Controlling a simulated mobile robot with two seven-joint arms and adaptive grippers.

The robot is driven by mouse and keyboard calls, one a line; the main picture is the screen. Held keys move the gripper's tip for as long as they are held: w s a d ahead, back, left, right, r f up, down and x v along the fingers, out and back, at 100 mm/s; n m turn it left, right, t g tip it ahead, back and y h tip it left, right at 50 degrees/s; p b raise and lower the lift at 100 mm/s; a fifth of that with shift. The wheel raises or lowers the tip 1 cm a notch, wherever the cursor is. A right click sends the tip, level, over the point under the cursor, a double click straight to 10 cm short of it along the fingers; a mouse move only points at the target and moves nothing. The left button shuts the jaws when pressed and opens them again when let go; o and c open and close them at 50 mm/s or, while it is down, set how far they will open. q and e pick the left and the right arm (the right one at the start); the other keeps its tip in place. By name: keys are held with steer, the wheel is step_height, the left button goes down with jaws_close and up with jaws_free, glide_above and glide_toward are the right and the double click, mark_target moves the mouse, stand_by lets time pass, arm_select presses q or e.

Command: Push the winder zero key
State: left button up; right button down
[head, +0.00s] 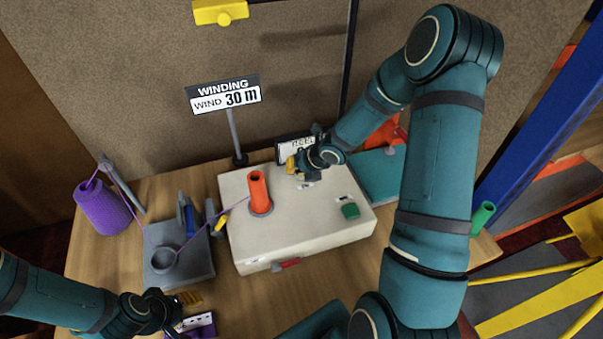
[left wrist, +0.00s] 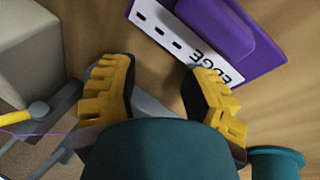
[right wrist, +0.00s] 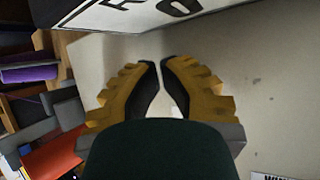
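The winder is a cream box (head: 300,232) on the wooden table, with an orange spool (head: 258,190) upright on top. A green key (head: 350,211) sits at its right front and a red part (head: 287,264) on its front face. The reel display (head: 290,146) stands at its back, partly hidden by my right gripper. My right gripper (head: 292,165) is over the back of the box top, fingertips together; in the right wrist view (right wrist: 160,68) nothing shows between them. No zero key is clearly visible. My left gripper (left wrist: 160,75) is open and empty near the table front.
A purple item with a white "EDGE" label (left wrist: 180,38) lies by my left gripper. A teal tray (head: 372,172) is at right.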

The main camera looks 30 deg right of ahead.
arm_select(q)
steer(key=shift+s+f, duration=0.1)
steer(key=shift+f, duration=0.05)
steer(key=shift+r+p, duration=0.55)
steer(key=shift+p, duration=0.2)
arm_select(e)
steer(key=shift+w+r, duration=0.25)
steer(key=shift+r, duration=0.4)
arm_select(q)
steer(key=shift+r, duration=0.15)
arm_select(e)
steer(key=shift+r, duration=0.1)
arm_select(q)
step_height(320, 180, up, 4)
steer(key=p, duration=0.4)
steer(key=shift+r, duration=0.2)
arm_select(e)
step_height(320, 180, up, 5)
steer(key=shift+r, duration=0.1)
arm_select(q)
steer(key=shift+f, duration=0.1)
steer(key=shift+w, duration=0.2)
